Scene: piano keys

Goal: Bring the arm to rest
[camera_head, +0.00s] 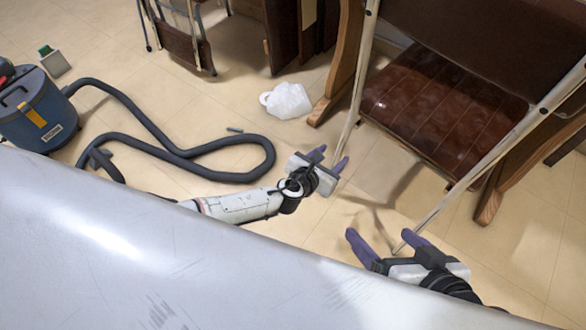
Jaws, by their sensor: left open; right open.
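My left gripper (328,160) is at the end of the white arm coming in from the left. Its two purple fingers are apart with nothing between them, over the tiled floor. My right gripper (383,243) is at the lower right. Its two purple fingers are also apart and empty, close to the end of a pale slanting bar. Much of the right arm is hidden behind my own pale body in the foreground. No piano keys can be made out.
A blue vacuum cleaner (32,115) stands at the left, its dark hose (185,160) looping across the floor. A white bag (288,101) lies near the middle. A brown wooden bench (440,105) and pale slanting bars fill the right.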

